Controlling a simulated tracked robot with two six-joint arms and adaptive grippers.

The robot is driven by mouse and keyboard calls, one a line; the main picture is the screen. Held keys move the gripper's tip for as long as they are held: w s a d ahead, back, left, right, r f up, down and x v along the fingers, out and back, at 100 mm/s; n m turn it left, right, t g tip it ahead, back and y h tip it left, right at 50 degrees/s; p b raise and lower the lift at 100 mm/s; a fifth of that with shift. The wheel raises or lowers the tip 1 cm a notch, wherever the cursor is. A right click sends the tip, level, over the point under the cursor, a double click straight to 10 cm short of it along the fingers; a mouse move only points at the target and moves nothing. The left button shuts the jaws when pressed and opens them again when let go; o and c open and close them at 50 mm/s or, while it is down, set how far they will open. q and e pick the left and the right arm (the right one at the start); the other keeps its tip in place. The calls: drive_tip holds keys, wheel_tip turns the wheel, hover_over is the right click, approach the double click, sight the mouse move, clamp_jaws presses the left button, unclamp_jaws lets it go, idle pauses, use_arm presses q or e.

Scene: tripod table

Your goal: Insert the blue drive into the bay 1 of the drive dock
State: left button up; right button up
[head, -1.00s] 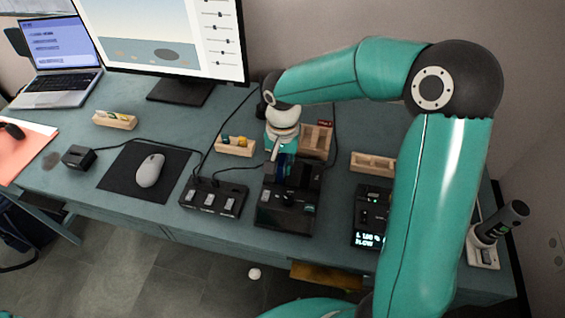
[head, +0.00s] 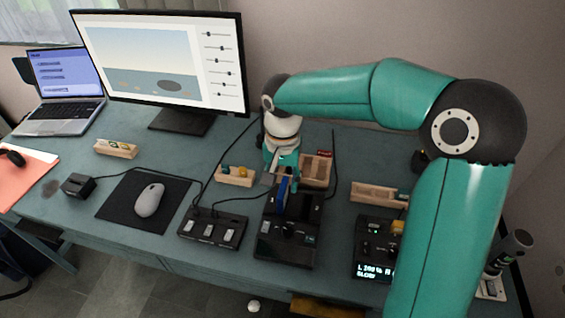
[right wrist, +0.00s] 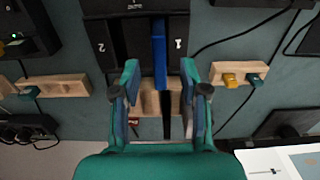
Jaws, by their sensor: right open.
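The black drive dock (head: 284,246) stands on the table. Its bay labels 1 and 2 show in the right wrist view, where the dock (right wrist: 136,5) is at the top. The blue drive (head: 282,197) stands on edge in the dock. In the right wrist view the blue drive (right wrist: 159,52) is at the bay beside the label 1; how deep it sits I cannot tell. My right gripper (right wrist: 160,72) is open, one finger on each side of the drive's near end, with gaps between. In the head view the right gripper (head: 284,176) is just behind the drive. My left gripper is not in view.
A switch box (head: 213,229) stands left of the dock, and a black device with a lit display (head: 376,250) right of it. Wooden holders (head: 235,176) (head: 316,170) (head: 374,193) stand behind. Cables run near the dock. A mouse (head: 149,200) lies on a pad further left.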

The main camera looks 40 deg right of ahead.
wheel_tip(320, 180, up, 6)
drive_tip(key=shift+r, duration=0.1)
idle(0.4)
